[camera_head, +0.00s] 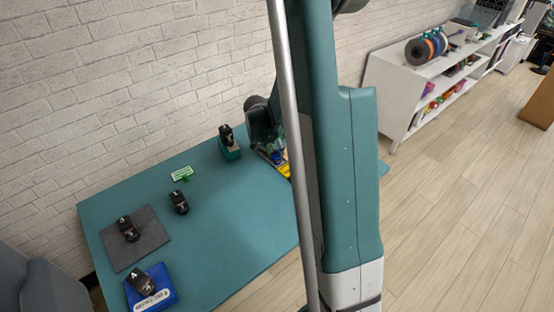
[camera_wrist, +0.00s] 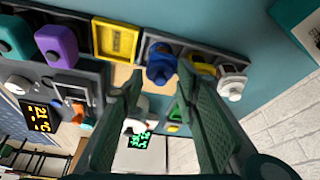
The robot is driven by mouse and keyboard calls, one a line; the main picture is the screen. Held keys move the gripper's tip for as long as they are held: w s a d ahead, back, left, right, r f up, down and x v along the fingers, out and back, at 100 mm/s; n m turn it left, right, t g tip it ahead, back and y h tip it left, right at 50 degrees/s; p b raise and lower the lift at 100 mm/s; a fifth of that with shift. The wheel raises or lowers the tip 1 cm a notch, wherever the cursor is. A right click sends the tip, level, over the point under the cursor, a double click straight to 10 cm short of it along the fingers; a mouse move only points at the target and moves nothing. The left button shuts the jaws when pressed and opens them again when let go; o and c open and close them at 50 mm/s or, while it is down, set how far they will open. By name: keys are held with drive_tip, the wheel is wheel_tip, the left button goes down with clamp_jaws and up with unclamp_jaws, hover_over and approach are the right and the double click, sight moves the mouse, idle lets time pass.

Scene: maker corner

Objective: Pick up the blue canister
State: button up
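The blue canister (camera_wrist: 161,62) sits in a dark holder in the wrist view, between a yellow tray (camera_wrist: 115,40) and another yellow item (camera_wrist: 203,65). My gripper (camera_wrist: 160,73) is open, with its two dark green fingers apart. The canister shows between and just beyond the fingertips. I cannot tell whether either finger touches it. Nothing is visibly held. In the head view, my gripper's end is by the back of the teal table (camera_head: 235,215), and my arm hides much of that area.
Purple (camera_wrist: 57,42), teal (camera_wrist: 15,38) and white (camera_wrist: 232,82) items stand close by in the wrist view. Several black objects lie on the table, one on a grey mat (camera_head: 150,225), one on a blue box (camera_head: 165,296). A brick wall runs behind. The table's middle is clear.

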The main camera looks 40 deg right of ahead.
drive_tip(key=shift+x, duration=1.05)
drive_tip(key=c, duration=0.6)
